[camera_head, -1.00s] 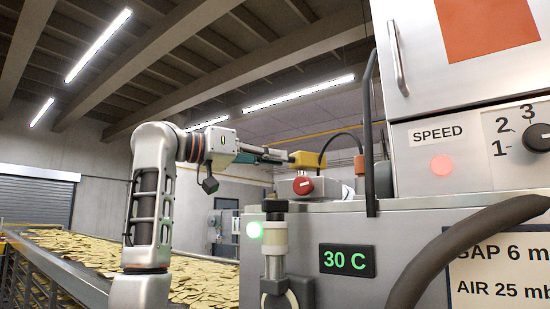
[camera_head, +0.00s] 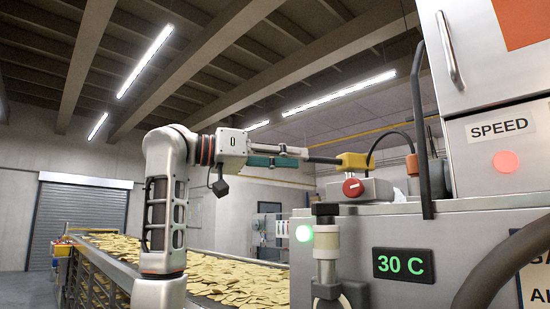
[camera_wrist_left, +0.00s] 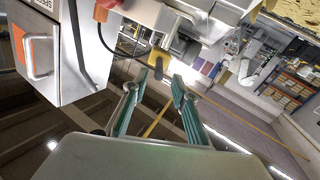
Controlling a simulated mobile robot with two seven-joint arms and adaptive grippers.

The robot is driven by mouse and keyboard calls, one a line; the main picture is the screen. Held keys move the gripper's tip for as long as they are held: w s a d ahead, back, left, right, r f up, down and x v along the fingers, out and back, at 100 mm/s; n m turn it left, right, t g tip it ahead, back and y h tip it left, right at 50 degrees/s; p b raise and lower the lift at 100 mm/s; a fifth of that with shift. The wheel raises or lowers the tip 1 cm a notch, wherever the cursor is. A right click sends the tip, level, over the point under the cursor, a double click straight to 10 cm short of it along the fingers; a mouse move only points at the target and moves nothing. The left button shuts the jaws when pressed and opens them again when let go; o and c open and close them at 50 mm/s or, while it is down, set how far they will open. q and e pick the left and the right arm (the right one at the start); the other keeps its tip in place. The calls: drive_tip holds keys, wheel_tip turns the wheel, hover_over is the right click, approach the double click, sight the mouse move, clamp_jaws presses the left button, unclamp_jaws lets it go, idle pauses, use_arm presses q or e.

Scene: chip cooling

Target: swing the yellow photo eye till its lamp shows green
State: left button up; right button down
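The yellow photo eye (camera_head: 352,160) sits above the grey machine housing, with a dark stub pointing left toward my left gripper. My left gripper (camera_head: 304,153), with teal fingers, comes in from the left at about the same height, just short of the yellow body. In the left wrist view its fingers (camera_wrist_left: 160,78) are spread apart, and the yellow photo eye (camera_wrist_left: 154,60) shows just beyond and between the tips. I cannot tell whether they touch the stub. My right gripper is not in view.
A red push button (camera_head: 352,187) stands on a grey box below the photo eye. A dark upright post (camera_head: 420,135) and a cable stand close to its right. A display (camera_head: 403,264) reads 30 C. A conveyor of chips (camera_head: 215,275) runs behind my left arm.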

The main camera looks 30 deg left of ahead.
use_arm(q)
drive_tip(key=shift+v, duration=2.2)
